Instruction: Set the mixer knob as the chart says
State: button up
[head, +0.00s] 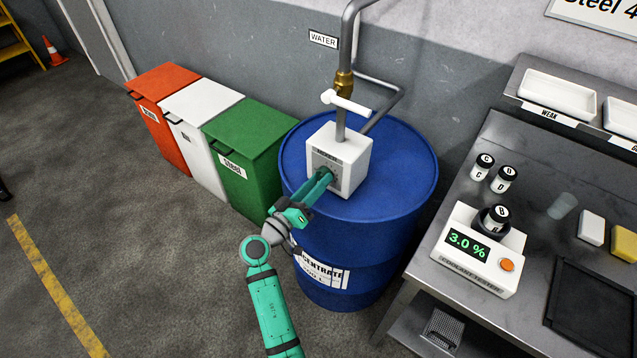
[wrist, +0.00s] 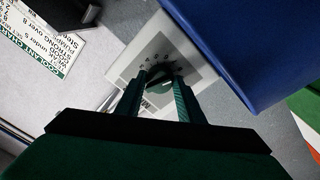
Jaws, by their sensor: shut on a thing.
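The mixer (head: 350,150) is a white box with a dial face on top of the blue drum, under the water pipe. My gripper (head: 322,180) reaches the dial face from the front left and hides most of it in the head view. The coolant chart (wrist: 50,38) is partly in the wrist view, upside down and cut off.
The blue drum (head: 407,195) stands beside a steel bench. On the bench, a coolant tester (head: 475,270) reads 3.0 % and holds a vial; more lidded vials (head: 503,179) stand behind it. Orange, white and green bins (head: 240,190) stand left of the drum.

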jog(key=shift+d+f, duration=0.1)
jog(key=o, duration=1.1)
jog(key=shift+c, duration=0.2)
jog(key=r+v, duration=0.1)
jog(key=v, duration=0.9)
jog(key=shift+s+a+f, duration=0.25)
jog(key=shift+s+f, duration=0.05)
jog(key=shift+f, duration=0.2)
